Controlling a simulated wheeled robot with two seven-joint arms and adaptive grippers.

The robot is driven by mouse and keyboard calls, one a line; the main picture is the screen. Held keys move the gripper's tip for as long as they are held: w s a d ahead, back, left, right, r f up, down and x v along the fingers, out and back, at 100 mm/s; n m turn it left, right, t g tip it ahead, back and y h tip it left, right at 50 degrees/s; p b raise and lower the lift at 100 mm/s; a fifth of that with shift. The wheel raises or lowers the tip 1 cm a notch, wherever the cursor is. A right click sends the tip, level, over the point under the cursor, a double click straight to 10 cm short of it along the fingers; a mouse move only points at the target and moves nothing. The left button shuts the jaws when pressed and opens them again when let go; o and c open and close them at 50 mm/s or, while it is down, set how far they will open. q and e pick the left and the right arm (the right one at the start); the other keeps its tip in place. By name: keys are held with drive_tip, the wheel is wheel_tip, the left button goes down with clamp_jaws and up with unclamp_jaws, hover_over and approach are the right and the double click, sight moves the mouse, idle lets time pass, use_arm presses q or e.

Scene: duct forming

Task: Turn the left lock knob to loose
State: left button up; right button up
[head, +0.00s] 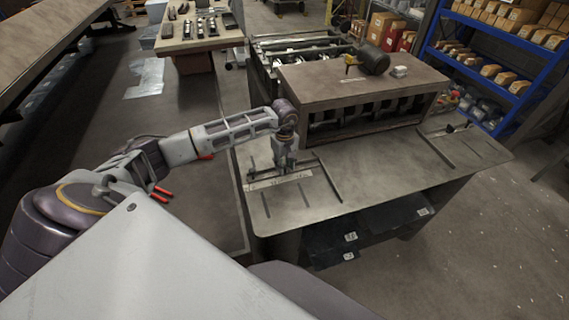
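A duct forming machine with a flat metal table (365,175) stands at the centre right. My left arm reaches in from the left, and my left gripper (284,168) points down over the left end of this table. It is at the slotted guide and scale strip (278,183) there. The left lock knob cannot be made out; the gripper covers that spot. Whether the fingers are open or shut, or touch anything, is too small to tell. A small dark fitting (455,128) sits on the guide at the table's right end. My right gripper is out of view.
The machine's brown housing (350,88) rises behind the table, with a yellow and dark tool (370,62) on top. Blue shelving (500,75) stands at the right. A workbench (200,35) is at the back. The table's middle is clear.

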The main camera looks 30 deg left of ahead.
use_arm(q)
drive_tip(key=shift+f, duration=0.15)
clamp_jaws()
